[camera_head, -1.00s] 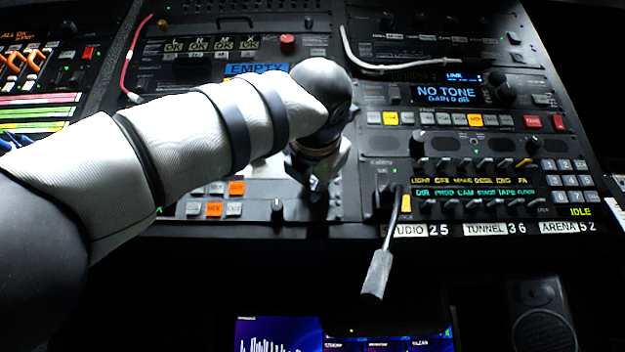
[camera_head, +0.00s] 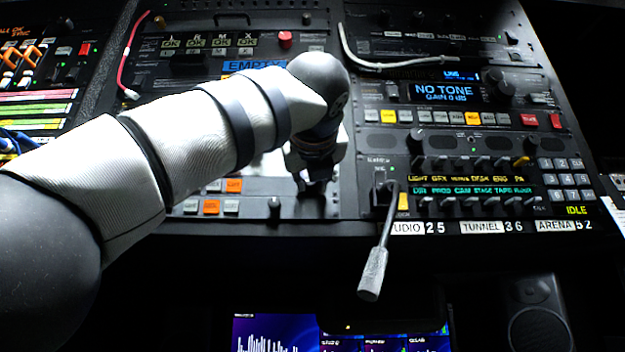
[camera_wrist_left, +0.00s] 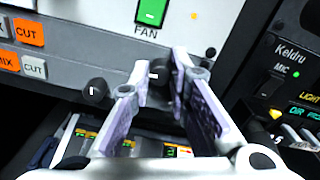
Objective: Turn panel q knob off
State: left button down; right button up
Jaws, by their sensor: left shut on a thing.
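A black knob (camera_wrist_left: 160,73) with a pale mark sits on the light panel below the green FAN button. My left gripper (camera_wrist_left: 162,66) is shut on this knob, one finger on each side. I cannot read a panel letter.
Lit orange CUT and MIX buttons (camera_wrist_left: 28,32) lie left of the knobs. A gooseneck microphone (camera_head: 373,272) juts from the Keldru panel (camera_wrist_left: 280,85) to the right. Screens (camera_head: 340,335) and a speaker (camera_head: 540,325) are below the desk edge.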

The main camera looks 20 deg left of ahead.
pick_arm(q)
jog(key=shift+s+r+n, duration=0.1)
jog(key=shift+r+n, duration=0.05)
jog(key=shift+n, duration=1.7)
jog(key=shift+r+n, duration=0.1)
jog(key=shift+n, duration=1.75)
jog(key=shift+a+n, duration=0.1)
jog(key=shift+n, duration=0.2)
jog(key=c, duration=1.5)
grip_release()
jog(key=shift+f, duration=0.1)
jog(key=v, duration=1.2)
